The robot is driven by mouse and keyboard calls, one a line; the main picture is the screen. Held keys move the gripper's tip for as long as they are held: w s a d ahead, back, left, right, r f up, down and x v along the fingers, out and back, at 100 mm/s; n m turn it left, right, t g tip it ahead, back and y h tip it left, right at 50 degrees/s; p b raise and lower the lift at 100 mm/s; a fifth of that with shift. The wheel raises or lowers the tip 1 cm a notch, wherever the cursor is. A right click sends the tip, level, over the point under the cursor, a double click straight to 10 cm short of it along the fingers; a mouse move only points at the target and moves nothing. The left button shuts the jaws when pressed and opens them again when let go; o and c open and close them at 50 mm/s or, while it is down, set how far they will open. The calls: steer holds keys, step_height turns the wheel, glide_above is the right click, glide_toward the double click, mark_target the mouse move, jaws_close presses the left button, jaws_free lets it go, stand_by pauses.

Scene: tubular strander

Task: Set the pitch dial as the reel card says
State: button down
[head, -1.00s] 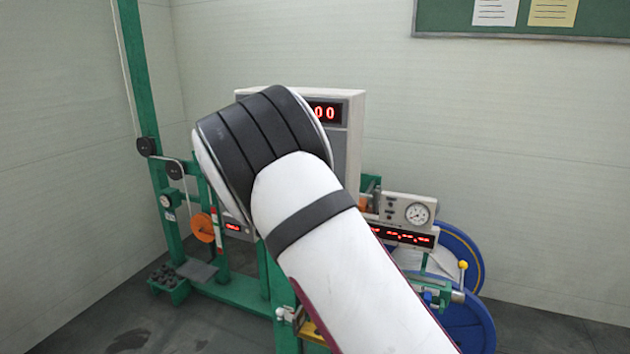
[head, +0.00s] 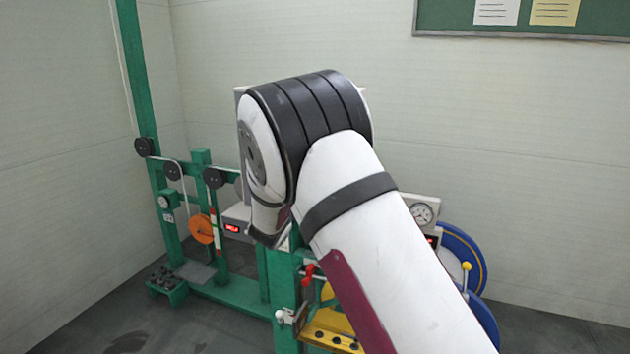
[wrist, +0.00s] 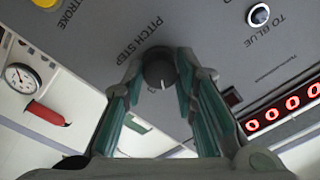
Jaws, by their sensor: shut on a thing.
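The pitch dial (wrist: 158,74) is a dark round knob with a white pointer mark, on a grey panel beside the words PITCH STEP in the wrist view. My gripper (wrist: 162,68) is shut on it, with a green-padded finger on each side. The pointer mark faces the lower part of the wrist picture. In the head view my arm hides the dial and my gripper. I cannot make out a reel card in these views.
On the wrist view's panel are a yellow button (wrist: 45,3), a white-rimmed dark knob (wrist: 259,15) and a red digit display (wrist: 284,113). A gauge (wrist: 21,78) and red handle (wrist: 47,113) are at left. A blue reel (head: 462,250) stands right in the head view.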

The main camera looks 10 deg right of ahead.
steer(key=m+b, duration=0.1)
steer(key=m, duration=0.5)
steer(key=shift+a+g, duration=0.1)
steer(key=shift+g, duration=0.2)
stand_by(0.4)
steer(key=c, duration=1.3)
jaws_free()
steer(key=v, duration=1.2)
steer(key=shift+w+f, duration=0.1)
steer(key=shift+f, duration=0.1)
steer(key=shift+a, duration=0.1)
